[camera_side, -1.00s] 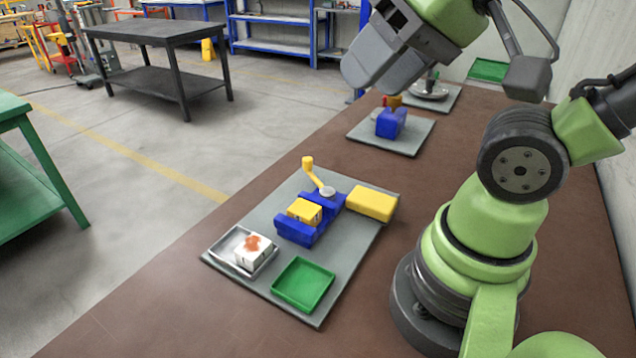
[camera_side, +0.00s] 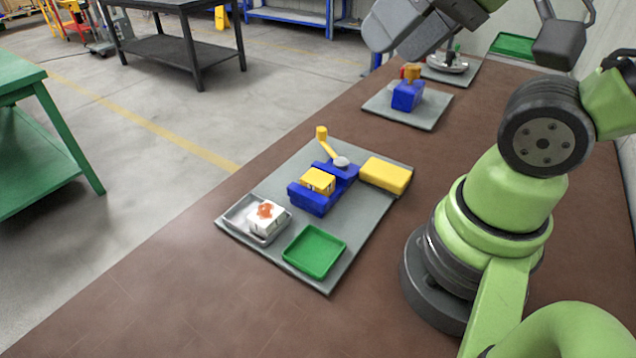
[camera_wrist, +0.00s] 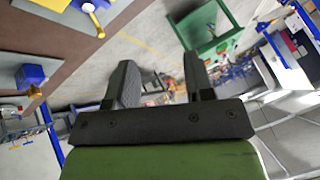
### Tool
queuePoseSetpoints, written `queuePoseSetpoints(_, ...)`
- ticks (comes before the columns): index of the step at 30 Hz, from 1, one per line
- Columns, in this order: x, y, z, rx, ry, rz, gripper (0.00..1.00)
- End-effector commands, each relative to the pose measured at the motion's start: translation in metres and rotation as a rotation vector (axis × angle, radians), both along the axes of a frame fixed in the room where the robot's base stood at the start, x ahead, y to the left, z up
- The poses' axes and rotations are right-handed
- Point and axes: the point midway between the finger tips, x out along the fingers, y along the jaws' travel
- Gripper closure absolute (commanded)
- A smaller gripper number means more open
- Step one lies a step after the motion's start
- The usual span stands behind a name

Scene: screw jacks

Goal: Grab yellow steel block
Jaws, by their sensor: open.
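A plain yellow block (camera_side: 385,174) lies on the grey board (camera_side: 350,235) at its back right, beside a blue screw vise (camera_side: 309,199). A smaller yellow block (camera_side: 318,181) sits in the vise, between its blue parts. The vise has a yellow crank handle (camera_side: 329,143). My gripper (camera_wrist: 158,70) is open and empty in the wrist view, its two dark fingers apart over distant floor. In the side view its grey body (camera_side: 400,25) is high at the top, well away from both yellow blocks. The fingertips are hard to make out there.
A metal tray (camera_side: 238,220) with a white, orange-stained block (camera_side: 265,217) and an empty green tray (camera_side: 314,251) sit at the board's front. A second board (camera_side: 428,122) with a blue device (camera_side: 407,96) stands farther back. Brown tabletop is clear around the boards.

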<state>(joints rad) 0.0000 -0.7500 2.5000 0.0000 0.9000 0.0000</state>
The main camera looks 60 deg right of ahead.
Motion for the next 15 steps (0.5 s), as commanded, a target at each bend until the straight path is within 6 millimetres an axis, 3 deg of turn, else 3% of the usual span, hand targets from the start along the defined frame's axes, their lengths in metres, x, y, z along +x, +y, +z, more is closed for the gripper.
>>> queuePoseSetpoints(1, 0.0000, 0.0000, 0.0000, 0.000, 0.000, 0.000, 0.43)
queuePoseSetpoints(4, 0.0000, 0.0000, 0.0000, 0.000, 0.000, 0.000, 0.20)
queuePoseSetpoints(5, 0.0000, 0.0000, 0.0000, 0.000, 0.000, 0.000, 0.17)
queuePoseSetpoints(15, 0.0048, -0.0011, -0.0011, -0.033, 0.011, 0.035, 0.17)
